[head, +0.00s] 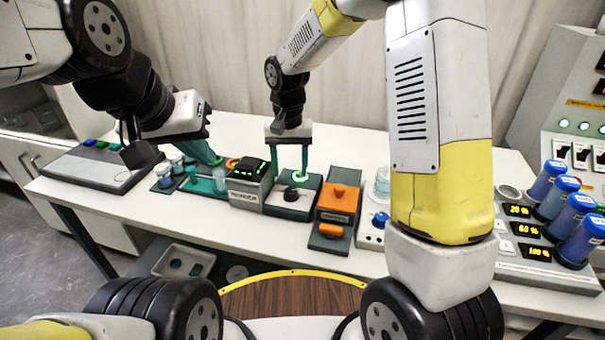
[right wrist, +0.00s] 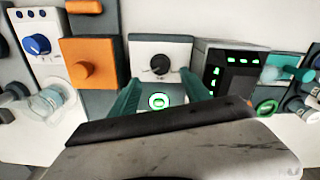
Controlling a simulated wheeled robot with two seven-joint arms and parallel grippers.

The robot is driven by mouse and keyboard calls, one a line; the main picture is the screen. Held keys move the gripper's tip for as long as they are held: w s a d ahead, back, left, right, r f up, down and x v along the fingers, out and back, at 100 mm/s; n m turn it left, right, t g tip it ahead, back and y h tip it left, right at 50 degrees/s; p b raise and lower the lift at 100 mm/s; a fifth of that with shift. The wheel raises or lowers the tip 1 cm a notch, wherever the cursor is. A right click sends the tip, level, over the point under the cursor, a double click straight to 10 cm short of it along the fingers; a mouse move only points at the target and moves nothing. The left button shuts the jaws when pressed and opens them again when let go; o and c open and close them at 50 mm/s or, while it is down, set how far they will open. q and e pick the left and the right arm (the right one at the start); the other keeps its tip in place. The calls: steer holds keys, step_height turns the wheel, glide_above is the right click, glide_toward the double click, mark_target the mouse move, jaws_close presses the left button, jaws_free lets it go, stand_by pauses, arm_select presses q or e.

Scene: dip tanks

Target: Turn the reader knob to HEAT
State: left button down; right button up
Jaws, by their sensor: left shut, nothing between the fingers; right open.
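The reader knob (head: 291,194) is a black dial on a pale-faced panel, just right of the reader box (head: 245,195) with its green display. It also shows in the right wrist view (right wrist: 160,65), upright on the panel front; its position labels are too small to read. A green-lit ring (right wrist: 158,101) sits on the panel top. My right gripper (head: 289,172) is open above that panel top, with its teal fingers (right wrist: 161,88) apart around the ring in the picture and nothing between them. My left gripper (head: 217,160) is shut and empty, left of the reader near small vials.
An orange unit (head: 338,202) stands right of the knob panel, and a white unit with a blue knob (head: 380,220) beyond it. Several blue-capped bottles (head: 553,200) stand at the right. A grey panel (head: 95,170) lies at the table's left end. The front table strip (head: 215,222) is clear.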

mark_target(291, 190)
step_height(291, 190, down, 7)
steer(key=shift+f, duration=0.1)
stand_by(0.3)
steer(key=shift+c, duration=0.5)
jaws_close()
steer(key=n, duration=1.1)
steer(key=shift+n, duration=0.4)
